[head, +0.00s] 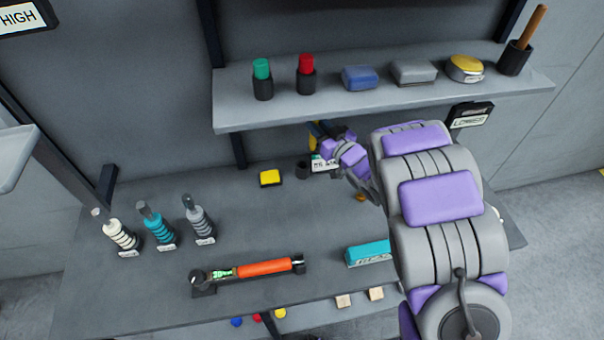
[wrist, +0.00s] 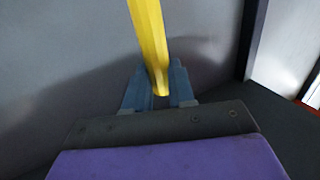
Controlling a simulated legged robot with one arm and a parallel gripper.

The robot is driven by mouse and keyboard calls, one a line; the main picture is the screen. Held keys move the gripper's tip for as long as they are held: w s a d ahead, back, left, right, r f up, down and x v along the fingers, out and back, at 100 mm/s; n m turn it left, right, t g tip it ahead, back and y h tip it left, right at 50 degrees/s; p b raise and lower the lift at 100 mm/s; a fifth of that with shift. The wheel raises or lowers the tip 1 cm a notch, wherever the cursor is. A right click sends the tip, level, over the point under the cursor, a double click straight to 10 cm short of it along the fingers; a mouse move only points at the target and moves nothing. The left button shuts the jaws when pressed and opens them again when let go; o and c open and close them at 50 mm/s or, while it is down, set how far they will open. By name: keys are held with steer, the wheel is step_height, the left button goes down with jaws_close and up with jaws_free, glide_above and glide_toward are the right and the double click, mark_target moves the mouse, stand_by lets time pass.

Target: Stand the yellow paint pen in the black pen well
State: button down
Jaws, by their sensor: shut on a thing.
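The yellow paint pen (wrist: 150,42) stands between the two blue-grey fingers of my gripper (wrist: 161,88) in the wrist view, slightly tilted, its length running up out of the picture. My gripper (head: 322,130) is shut on it. In the head view only a small yellow part of the pen (head: 313,134) shows, under the shelf's front edge. A small black cup that looks like the pen well (head: 302,171) stands on the bench just below and left of my gripper, by a white label. The pen appears apart from it; its lower end is not clear.
A yellow block (head: 270,178) sits left of the cup. The shelf (head: 330,108) overhangs the back of the bench (head: 130,285). Several insulator-like posts (head: 160,228), an orange-handled tool (head: 265,267) and a teal box (head: 368,253) stand or lie nearer. The bench's middle is clear.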

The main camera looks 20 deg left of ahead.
steer(key=shift+n+g+y, duration=0.5)
steer(key=shift+n+g, duration=0.3)
steer(key=f, duration=0.3)
steer(key=s+a+f+b, duration=0.1)
steer(key=f, duration=0.3)
steer(key=s+a+f+b, duration=0.1)
steer(key=f, duration=0.2)
steer(key=shift+s+a+f, duration=0.2)
steer(key=shift+a+f, duration=0.05)
steer(key=shift+f, duration=0.1)
steer(key=shift+w+d+f, duration=0.1)
steer(key=shift+w, duration=0.05)
steer(key=shift+w+f, duration=0.1)
steer(key=shift+w, duration=0.15)
steer(key=c, duration=1.3)
jaws_free()
steer(key=shift+s+a, duration=0.1)
steer(key=shift+a, duration=0.1)
steer(key=o, duration=0.4)
steer(key=shift+a, duration=0.35)
steer(key=shift+c, duration=0.2)
steer(key=shift+d+r, duration=0.3)
steer(key=shift+d, duration=0.2)
steer(key=p+v, duration=0.1)
steer(key=v, duration=1)
steer(key=shift+s+d, duration=0.2)
steer(key=shift+s, duration=0.1)
